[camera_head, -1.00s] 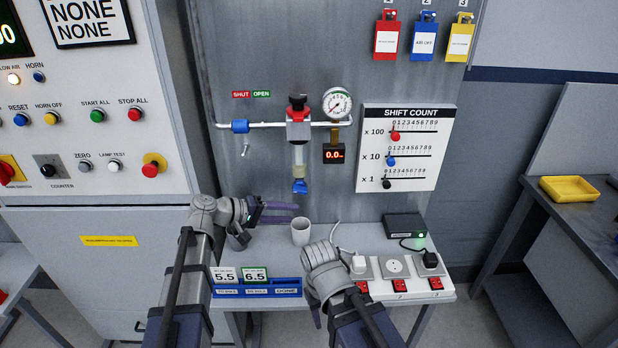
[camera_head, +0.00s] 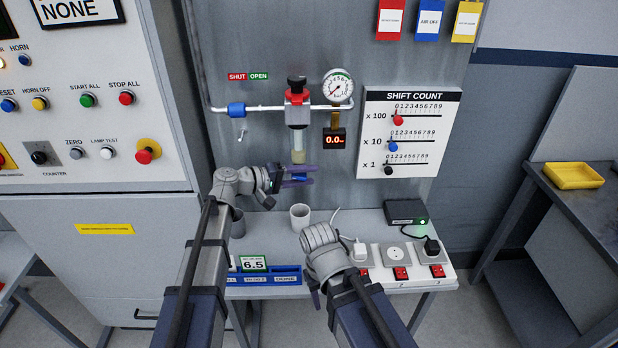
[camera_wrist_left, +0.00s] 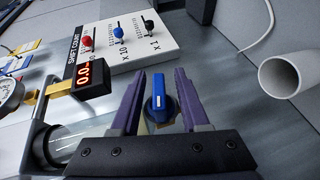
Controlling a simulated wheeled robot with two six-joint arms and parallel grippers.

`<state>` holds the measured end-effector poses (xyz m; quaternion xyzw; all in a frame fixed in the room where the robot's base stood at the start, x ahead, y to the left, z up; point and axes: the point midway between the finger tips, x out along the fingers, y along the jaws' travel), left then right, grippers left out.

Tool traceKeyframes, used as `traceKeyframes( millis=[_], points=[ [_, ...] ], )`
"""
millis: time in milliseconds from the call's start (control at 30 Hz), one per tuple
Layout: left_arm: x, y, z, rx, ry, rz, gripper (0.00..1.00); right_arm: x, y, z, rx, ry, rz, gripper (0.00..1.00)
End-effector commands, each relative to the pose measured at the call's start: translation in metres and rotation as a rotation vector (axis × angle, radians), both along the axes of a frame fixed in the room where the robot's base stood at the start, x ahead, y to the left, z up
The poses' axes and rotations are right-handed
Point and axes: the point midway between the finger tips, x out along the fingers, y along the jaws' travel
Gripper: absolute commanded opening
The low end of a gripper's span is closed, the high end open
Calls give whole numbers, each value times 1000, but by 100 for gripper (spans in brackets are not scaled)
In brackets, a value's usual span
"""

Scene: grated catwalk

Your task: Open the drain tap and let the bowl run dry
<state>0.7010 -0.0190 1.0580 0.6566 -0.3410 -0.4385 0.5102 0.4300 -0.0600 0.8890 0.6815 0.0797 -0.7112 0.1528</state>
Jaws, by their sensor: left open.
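The clear drain bowl (camera_head: 298,138) hangs under the red and grey filter head (camera_head: 298,98), with cloudy, yellowish content low in it. The blue drain tap (camera_head: 300,178) is at its foot, mostly behind my fingers. My left gripper (camera_head: 303,174) is open at the tap. In the left wrist view the blue tap (camera_wrist_left: 158,98) stands between the two purple fingers (camera_wrist_left: 160,100), with gaps on both sides. The bowl (camera_wrist_left: 72,138) lies at lower left there. My right gripper (camera_head: 316,298) is low over the bench front, mostly hidden by its own wrist.
A pale cup (camera_head: 300,217) stands on the bench below the tap. Sockets with red switches (camera_head: 400,272), a black box (camera_head: 405,212) and a blue card rack (camera_head: 262,280) are nearby. The gauge (camera_head: 338,87) and the display reading 0.0 (camera_head: 335,139) are right of the bowl.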

Motion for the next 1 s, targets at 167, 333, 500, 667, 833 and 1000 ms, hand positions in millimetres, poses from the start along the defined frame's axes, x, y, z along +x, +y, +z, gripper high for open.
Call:
traceKeyframes(
  millis=[167,333,500,667,833,1000],
  points=[
    [3,-8,-2,0,0,1,45,0,0,-2,0,0,0,50],
    [3,-8,-2,0,0,1,45,0,0,-2,0,0,0,50],
    [3,-8,-2,0,0,0,35,0,0,-2,0,0,0,50],
    [3,-8,-2,0,0,0,17,0,0,-2,0,0,0,50],
    [3,-8,-2,1,0,0,0,0,0,-2,0,0,0,50],
    [3,-8,-2,1,0,0,0,0,0,-2,0,0,0,50]
  ],
)
